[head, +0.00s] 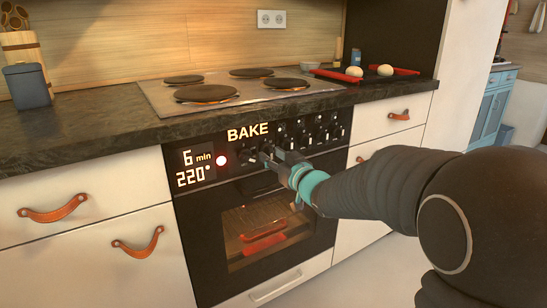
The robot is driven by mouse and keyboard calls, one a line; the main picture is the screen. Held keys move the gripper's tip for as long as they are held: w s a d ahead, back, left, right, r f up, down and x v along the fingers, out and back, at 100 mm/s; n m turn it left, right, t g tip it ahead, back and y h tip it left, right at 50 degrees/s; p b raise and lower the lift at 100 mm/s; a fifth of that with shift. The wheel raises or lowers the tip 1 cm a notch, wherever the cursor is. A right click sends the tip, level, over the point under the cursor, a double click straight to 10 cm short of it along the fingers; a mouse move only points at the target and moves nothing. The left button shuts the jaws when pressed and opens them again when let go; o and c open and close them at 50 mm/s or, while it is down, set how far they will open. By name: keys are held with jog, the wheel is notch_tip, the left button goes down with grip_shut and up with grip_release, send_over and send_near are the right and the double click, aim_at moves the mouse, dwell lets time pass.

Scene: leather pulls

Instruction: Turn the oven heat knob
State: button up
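The oven (205,225) is built in under the counter, with a dark control panel and a glass door. Its panel shows a lit "BAKE" sign (248,132), a round red-white light (221,160) and a display (194,169) reading 6 min and 220°. Several dark knobs (320,121) sit on the right part of the panel. My gripper (266,157) reaches in from the right, its fingertips at the panel just below the "BAKE" sign, by a dark knob (246,156). The fingers partly hide this area. I cannot tell whether they touch or enclose the knob.
A hob (150,91) with several dark plates lies on the dark counter (90,130). White drawers (90,247) with leather pulls flank the oven.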

jog(key=shift+s+d, duration=0.1)
jog(key=v, duration=1.1)
jog(key=shift+s+d, duration=0.25)
jog(key=shift+s, duration=0.05)
jog(key=shift+f, duration=0.1)
jog(key=s+d+f+m+g+h, duration=0.2)
jog(key=d+f+h, duration=0.3)
jog(key=d+f, duration=0.1)
jog(key=s+d+f+m+g+h, duration=0.2)
jog(key=d+f+m+g+h, duration=0.1)
jog(key=d+f+h, duration=0.3)
jog(key=s+r+m+g, duration=0.1)
jog(key=s+g, duration=0.1)
jog(key=s, duration=0.9)
jog(key=s+r+m+g+y, duration=0.1)
jog(key=s+r+g, duration=0.1)
jog(key=s, duration=1)
jog(key=shift+s+m, duration=0.25)
jog(key=shift+m, duration=0.05)
